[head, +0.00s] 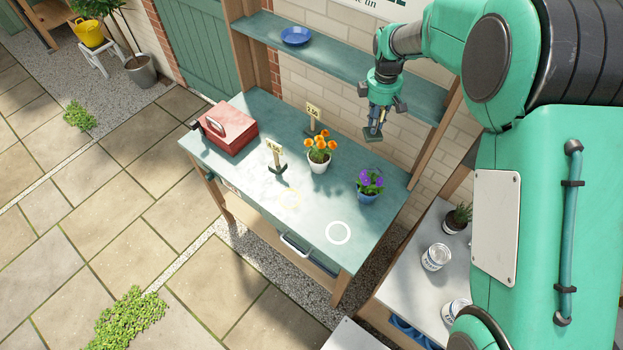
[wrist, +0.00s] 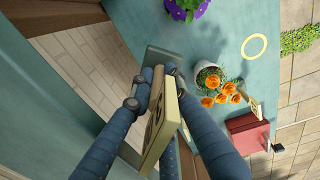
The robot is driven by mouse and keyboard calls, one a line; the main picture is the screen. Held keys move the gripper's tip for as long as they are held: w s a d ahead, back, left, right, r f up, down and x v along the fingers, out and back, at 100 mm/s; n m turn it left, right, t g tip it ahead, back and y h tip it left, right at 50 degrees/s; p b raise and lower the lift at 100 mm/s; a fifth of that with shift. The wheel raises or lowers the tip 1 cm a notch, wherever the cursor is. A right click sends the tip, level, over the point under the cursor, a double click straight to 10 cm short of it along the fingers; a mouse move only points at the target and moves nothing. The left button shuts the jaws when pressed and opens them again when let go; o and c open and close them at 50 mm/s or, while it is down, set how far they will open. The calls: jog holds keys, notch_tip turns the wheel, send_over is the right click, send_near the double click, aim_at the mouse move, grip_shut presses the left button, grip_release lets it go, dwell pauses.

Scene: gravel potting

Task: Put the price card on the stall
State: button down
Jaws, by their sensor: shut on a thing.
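A cream price card (wrist: 158,130) on a wooden stick with a flat dark base is held between the fingers of my gripper (wrist: 150,95) in the wrist view. In the head view my gripper (head: 374,116) is in the air beyond the back right part of the green-topped stall (head: 245,185), with the dark base below it. The card's face is hard to make out there. Two other price cards stand on the stall, one near the middle (head: 274,151) and one behind (head: 313,113). A white ring (head: 338,233) and a yellow ring (head: 289,198) are marked on the top.
A pot of orange flowers (head: 319,160) and a blue pot of purple flowers (head: 368,190) stand on the stall. A red cash box (head: 229,128) is at its left. A shelf (head: 340,59) with a blue plate (head: 296,36) is above. The front right top is clear.

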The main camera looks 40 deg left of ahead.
jog(key=s+a+f+n, duration=0.1)
jog(key=a+f+n, duration=0.1)
jog(key=a, duration=0.5)
jog(key=s+a+f+n, duration=0.1)
jog(key=a+f+n, duration=0.15)
jog(key=a, duration=0.45)
jog(key=n, duration=0.4)
send_over(296, 149)
notch_tip(296, 149, down, 7)
jog(key=shift+b, duration=0.3)
notch_tip(296, 149, down, 6)
jog(key=shift+f, duration=0.15)
jog(key=shift+f, duration=0.1)
jog(key=shift+f+p, duration=0.35)
jog(key=shift+f, duration=1.45)
jog(key=shift+f, duration=0.15)
